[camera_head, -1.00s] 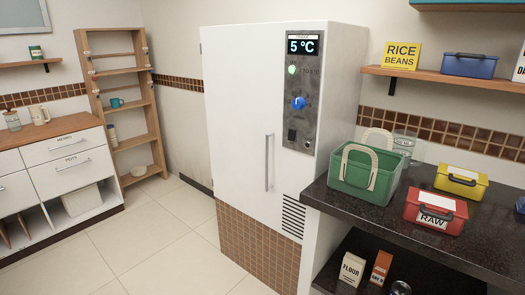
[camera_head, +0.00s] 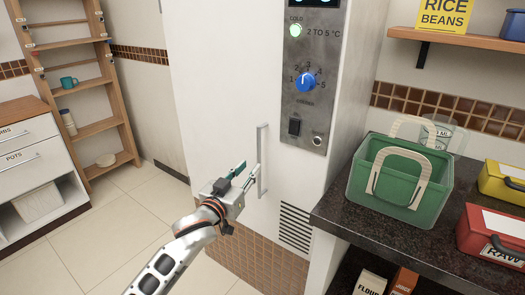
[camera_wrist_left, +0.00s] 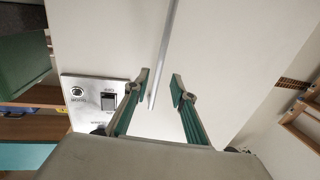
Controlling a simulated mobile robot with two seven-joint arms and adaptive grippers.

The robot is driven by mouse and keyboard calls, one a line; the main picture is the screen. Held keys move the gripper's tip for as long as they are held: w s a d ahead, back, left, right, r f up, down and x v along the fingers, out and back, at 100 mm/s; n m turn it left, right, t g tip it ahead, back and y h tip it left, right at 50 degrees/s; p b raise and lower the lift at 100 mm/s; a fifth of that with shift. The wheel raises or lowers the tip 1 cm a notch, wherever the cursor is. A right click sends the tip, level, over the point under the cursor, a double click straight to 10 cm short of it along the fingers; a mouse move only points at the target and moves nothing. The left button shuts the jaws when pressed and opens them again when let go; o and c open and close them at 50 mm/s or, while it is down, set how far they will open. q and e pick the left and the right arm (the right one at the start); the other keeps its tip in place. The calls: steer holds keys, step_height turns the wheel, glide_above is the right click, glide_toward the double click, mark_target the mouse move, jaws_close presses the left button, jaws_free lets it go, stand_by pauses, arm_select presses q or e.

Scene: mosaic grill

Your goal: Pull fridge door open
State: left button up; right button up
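The white fridge door (camera_head: 215,90) looks closed. Its slim grey vertical handle (camera_head: 263,160) is on the right part of the door, left of the grey control panel (camera_head: 312,85). My left gripper (camera_head: 250,170) is at the lower half of the handle, with its green fingers open. In the left wrist view the handle (camera_wrist_left: 166,40) runs down between the two open fingertips (camera_wrist_left: 160,80). I cannot tell whether either finger touches it. My right gripper is not in view.
A dark counter (camera_head: 345,215) juts out right of the fridge, with a green basket (camera_head: 390,190), a red box (camera_head: 490,230) and a yellow box (camera_head: 500,180). A wooden shelf rack (camera_head: 90,85) and drawers (camera_head: 25,155) stand left. The tiled floor (camera_head: 120,225) is clear.

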mark_target(258, 157)
arm_select(q)
steer(key=b+x, duration=0.1)
steer(key=x, duration=0.5)
steer(key=shift+d+b, duration=0.1)
steer(key=shift+b, duration=0.2)
steer(key=shift+w+d, duration=0.25)
steer(key=shift+w, duration=0.35)
steer(key=shift+w+r, duration=0.2)
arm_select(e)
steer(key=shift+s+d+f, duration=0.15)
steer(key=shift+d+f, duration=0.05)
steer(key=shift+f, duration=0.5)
arm_select(q)
jaws_close()
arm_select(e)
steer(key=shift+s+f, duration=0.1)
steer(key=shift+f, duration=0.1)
